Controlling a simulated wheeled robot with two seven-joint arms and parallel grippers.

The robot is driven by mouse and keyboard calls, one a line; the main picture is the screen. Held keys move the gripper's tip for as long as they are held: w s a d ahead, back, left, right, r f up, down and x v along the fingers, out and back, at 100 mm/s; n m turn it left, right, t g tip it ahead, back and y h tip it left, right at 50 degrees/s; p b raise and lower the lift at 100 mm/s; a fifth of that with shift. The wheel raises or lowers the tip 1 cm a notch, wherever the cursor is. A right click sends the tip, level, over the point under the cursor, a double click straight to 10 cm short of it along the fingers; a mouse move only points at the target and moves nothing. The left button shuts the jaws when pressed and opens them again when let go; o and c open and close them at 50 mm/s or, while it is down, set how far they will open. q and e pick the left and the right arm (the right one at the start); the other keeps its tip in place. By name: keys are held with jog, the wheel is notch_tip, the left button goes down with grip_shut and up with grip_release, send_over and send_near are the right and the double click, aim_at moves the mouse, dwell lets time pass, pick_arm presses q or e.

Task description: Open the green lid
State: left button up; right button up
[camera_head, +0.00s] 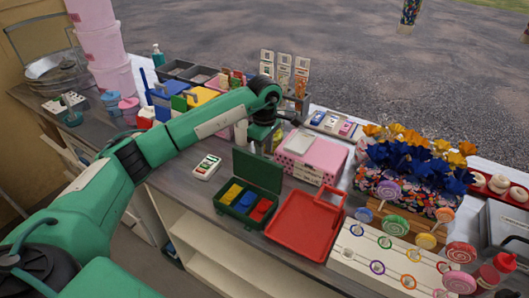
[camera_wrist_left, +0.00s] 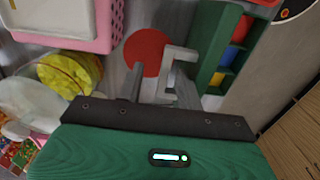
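The green box (camera_head: 236,218) sits on the counter, with yellow, blue and red contents in separate compartments. Its green lid (camera_head: 257,170) stands raised along the box's back edge, so the inside shows. In the left wrist view the lid (camera_wrist_left: 213,45) is at the upper right, beside the compartments. My left gripper (camera_head: 262,141) is above the counter, just behind the raised lid. In the left wrist view its fingers (camera_wrist_left: 158,85) are apart with nothing between them, close to the lid; I cannot tell whether they touch it. My right gripper is not in view.
A red tray (camera_head: 297,224) lies right of the box. A pink crate (camera_head: 314,158) stands behind it. A white-and-green device (camera_head: 206,167) lies to the left. Lollipops and rings on a white board (camera_head: 357,256) fill the right front. Yellow and blue bins (camera_head: 203,96) stand behind my arm.

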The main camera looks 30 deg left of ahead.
pick_arm(q)
notch_tip(320, 180, up, 11)
jog(key=p, duration=0.4)
jog(key=shift+f, duration=0.2)
jog(key=shift+s, duration=0.1)
